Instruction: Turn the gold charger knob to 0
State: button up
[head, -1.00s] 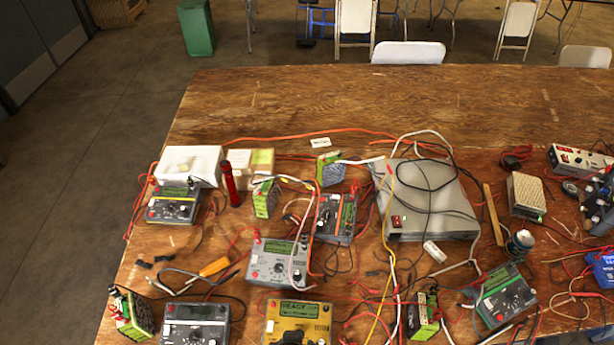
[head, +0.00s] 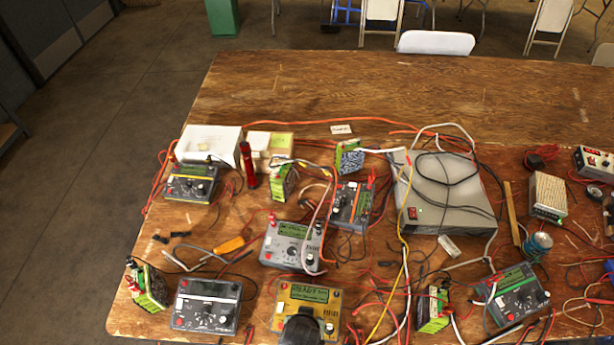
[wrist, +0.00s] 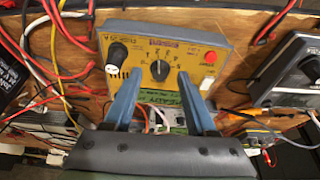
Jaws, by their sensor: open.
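The gold charger (head: 284,301) lies at the front edge of the cluttered table, its green display partly readable. In the wrist view the gold charger (wrist: 208,42) appears upside down, with a black centre knob (wrist: 159,70), a second black knob (wrist: 118,53) at left and a red button (wrist: 210,57) at right. The number the centre knob points to is too small to read. My gripper (wrist: 156,78) is open and empty, its blue fingers on either side of the centre knob in the picture; contact cannot be told. In the head view my dark gripper (head: 301,330) covers the charger's lower middle.
A dark charger (head: 206,304) stands to the left and a grey-white charger (head: 291,246) behind. A green battery pack (head: 432,310) and cables lie to the right. Loose wires surround the gold charger. The table's far part (head: 340,85) is bare.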

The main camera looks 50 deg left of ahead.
jog(key=shift+w+a+f, duration=0.1)
jog(key=shift+a+f, duration=0.05)
jog(key=shift+f, duration=0.25)
grip_shut()
